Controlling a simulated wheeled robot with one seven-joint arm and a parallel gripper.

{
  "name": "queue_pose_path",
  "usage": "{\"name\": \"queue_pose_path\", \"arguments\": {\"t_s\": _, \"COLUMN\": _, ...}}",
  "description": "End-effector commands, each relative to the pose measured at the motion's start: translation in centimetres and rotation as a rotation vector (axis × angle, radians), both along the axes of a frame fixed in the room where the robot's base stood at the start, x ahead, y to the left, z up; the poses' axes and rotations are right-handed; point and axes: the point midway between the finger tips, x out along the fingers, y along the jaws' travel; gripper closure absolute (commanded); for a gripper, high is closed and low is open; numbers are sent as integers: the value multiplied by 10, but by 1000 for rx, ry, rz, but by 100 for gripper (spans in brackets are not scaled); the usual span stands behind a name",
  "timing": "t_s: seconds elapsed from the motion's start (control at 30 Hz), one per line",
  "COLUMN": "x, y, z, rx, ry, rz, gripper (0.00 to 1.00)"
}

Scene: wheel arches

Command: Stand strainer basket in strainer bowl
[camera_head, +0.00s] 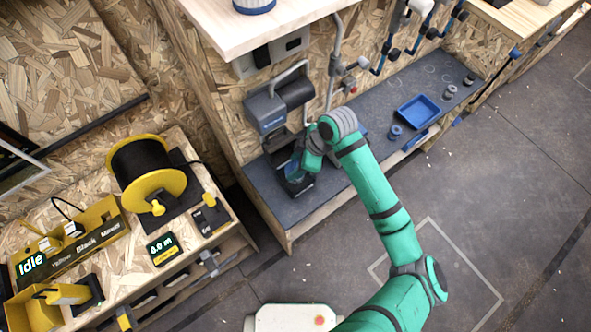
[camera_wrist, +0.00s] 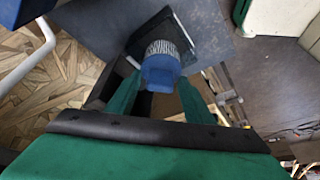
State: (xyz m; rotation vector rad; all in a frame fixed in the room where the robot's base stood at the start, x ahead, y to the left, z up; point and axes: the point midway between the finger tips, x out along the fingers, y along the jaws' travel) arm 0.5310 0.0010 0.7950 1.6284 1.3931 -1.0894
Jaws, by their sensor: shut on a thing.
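The strainer basket (camera_wrist: 161,70) has a blue end and a grey ribbed or mesh part. In the wrist view it sits between the green fingers of my gripper (camera_wrist: 160,88), which is shut on it. A dark, square-edged housing, which looks like the strainer bowl (camera_wrist: 198,42), lies just beyond the basket. In the head view my gripper (camera_head: 297,174) points down at this dark housing (camera_head: 299,188) on the grey bench, and a bit of blue shows there. The arm hides part of it. I cannot tell whether the basket is inside the bowl or just above it.
A grey-blue machine (camera_head: 264,112) with a pipe stands right behind the housing. A yellow cable reel (camera_head: 150,180) stands on the left table.

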Motion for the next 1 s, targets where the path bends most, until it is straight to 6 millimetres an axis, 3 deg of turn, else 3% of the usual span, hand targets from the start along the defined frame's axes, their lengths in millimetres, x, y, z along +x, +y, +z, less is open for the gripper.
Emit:
{"name": "queue_pose_path", "arguments": {"t_s": 0.23, "x": 0, "y": -1, "z": -16, "rx": -1, "ry": 1, "rz": -3, "gripper": 92}}
{"name": "queue_pose_path", "arguments": {"t_s": 0.47, "x": 0, "y": -1, "z": -44, "rx": 1, "ry": -1, "rz": -4, "gripper": 92}}
{"name": "queue_pose_path", "arguments": {"t_s": 0.87, "x": 0, "y": -1, "z": -49, "rx": 0, "ry": 0, "rz": -2, "gripper": 92}}
{"name": "queue_pose_path", "arguments": {"t_s": 0.9, "x": 0, "y": -1, "z": -48, "rx": 0, "ry": -1, "rz": -1, "gripper": 45}}
{"name": "queue_pose_path", "arguments": {"t_s": 1.0, "x": 0, "y": -1, "z": -48, "rx": 0, "ry": -1, "rz": -2, "gripper": 45}}
